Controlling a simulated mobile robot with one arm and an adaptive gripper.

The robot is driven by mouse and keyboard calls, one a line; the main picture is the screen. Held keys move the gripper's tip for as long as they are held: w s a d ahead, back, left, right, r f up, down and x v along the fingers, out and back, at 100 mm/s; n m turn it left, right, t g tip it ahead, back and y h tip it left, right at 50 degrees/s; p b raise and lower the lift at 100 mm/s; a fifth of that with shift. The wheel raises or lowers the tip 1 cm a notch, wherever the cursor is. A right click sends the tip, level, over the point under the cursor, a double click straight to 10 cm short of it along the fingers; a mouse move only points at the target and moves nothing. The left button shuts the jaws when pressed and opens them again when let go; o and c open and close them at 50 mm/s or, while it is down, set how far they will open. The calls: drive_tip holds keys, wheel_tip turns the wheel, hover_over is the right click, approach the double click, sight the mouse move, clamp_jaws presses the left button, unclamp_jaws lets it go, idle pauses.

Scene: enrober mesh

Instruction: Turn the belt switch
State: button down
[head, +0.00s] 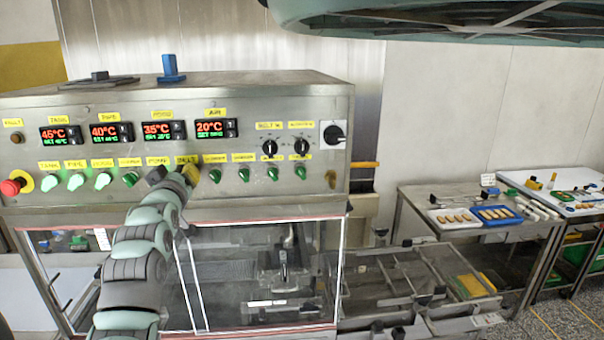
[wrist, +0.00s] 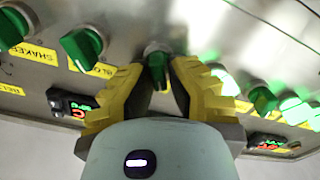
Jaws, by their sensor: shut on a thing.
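My gripper (head: 173,175) is at the lower row of knobs on the front of the steel control cabinet (head: 260,90). In the wrist view, the yellow fingers of my gripper (wrist: 159,76) are closed on both sides of a dark green knob (wrist: 157,62). In the head view the fingers hide this knob; its place in the row fits the belt switch, but I cannot read its label fully. The knob's exact angle is hard to tell between the fingers.
Close beside it are another green knob (wrist: 84,46) and a lit green one (wrist: 225,80). A red emergency button (head: 12,187) sits at the far left of the panel. Temperature displays (head: 163,131) and black dials (head: 269,148) are above. A glass-fronted enclosure (head: 225,270) is below.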

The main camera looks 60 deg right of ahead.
drive_tip(key=f+b, duration=0.1)
drive_tip(key=b, duration=0.4)
drive_tip(key=shift+m, duration=0.4)
drive_tip(key=m+b, duration=0.2)
drive_tip(key=b, duration=0.9)
drive_tip(key=shift+d+r, duration=0.1)
drive_tip(key=shift+r, duration=0.05)
drive_tip(key=m+b, duration=0.1)
drive_tip(key=b, duration=0.2)
drive_tip(key=shift+s, duration=0.1)
drive_tip(key=shift+m+b, duration=0.6)
drive_tip(key=shift+b, duration=0.4)
drive_tip(key=m+b, duration=0.2)
drive_tip(key=b, duration=0.2)
drive_tip(key=shift+s+d+f, duration=0.1)
drive_tip(key=shift+f, duration=0.1)
drive_tip(key=m+b, duration=0.3)
drive_tip(key=b, duration=0.1)
drive_tip(key=shift+d+r+m, duration=0.1)
drive_tip(key=shift+m, duration=0.2)
drive_tip(key=shift+s+r+m+b, duration=0.1)
drive_tip(key=shift+r+m+b, duration=0.05)
drive_tip(key=shift+m+b, duration=0.4)
drive_tip(key=shift+d, duration=0.1)
